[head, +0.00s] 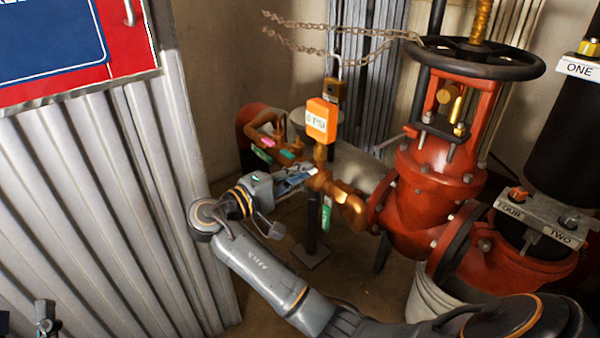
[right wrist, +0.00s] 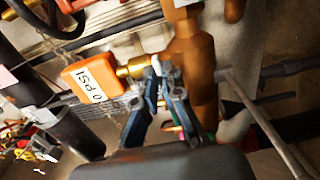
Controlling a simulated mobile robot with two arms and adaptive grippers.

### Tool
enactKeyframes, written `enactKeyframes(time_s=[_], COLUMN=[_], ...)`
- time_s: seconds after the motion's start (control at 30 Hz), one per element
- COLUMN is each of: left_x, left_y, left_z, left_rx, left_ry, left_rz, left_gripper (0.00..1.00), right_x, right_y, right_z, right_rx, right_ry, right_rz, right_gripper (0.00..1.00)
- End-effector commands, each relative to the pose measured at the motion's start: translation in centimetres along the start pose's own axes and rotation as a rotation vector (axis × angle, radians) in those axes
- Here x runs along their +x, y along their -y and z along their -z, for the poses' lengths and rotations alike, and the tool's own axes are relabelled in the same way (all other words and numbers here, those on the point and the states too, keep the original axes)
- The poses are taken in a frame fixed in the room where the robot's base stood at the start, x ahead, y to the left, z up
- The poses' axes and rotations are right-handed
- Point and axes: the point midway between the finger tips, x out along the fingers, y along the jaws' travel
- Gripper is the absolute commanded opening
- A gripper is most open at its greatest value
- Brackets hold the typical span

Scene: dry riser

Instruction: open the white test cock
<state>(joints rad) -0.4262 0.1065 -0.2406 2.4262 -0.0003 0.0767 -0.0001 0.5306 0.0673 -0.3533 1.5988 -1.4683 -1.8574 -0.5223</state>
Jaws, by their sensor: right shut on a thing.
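A small white piece, which looks like the handle of the white test cock (head: 312,171), shows at my right fingertips on the copper-coloured pipework in the head view. My right gripper (head: 303,180) reaches it from the left and is shut on it. In the right wrist view the blue-grey fingers of my right gripper (right wrist: 163,70) are close together against the brass fitting beside the orange 0 PSI gauge tag (right wrist: 92,80). The fingertips hide most of the cock, so I cannot tell its handle angle. Part of what looks like my left gripper (head: 45,318) shows at the lower left.
Pink (head: 268,142) and teal (head: 287,154) handles sit on the pipework just behind. The orange gauge tag (head: 317,119) hangs above my fingers. A red valve (head: 435,190) with a black handwheel (head: 475,60) stands right. A corrugated panel (head: 120,200) stands left.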

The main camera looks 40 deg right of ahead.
Motion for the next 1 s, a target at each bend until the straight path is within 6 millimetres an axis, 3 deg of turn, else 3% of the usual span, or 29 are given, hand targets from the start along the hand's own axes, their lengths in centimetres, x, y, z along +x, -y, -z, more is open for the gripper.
enactKeyframes(time_s=[0.43, 1.0], left_x=[0.0, -1.4], left_y=[0.1, 0.9], left_z=[-0.6, -6.0], left_rx=[0.002, 0.012], left_ry=[0.038, 0.363], left_rz=[0.002, 0.019], left_gripper=[0.40, 0.40], right_x=[-0.1, -0.1], right_y=[0.0, 0.0], right_z=[0.0, 0.0], right_rx=[-0.008, -0.066], right_ry=[0.000, 0.000], right_rz=[0.002, 0.002], right_gripper=[0.00, 0.00])
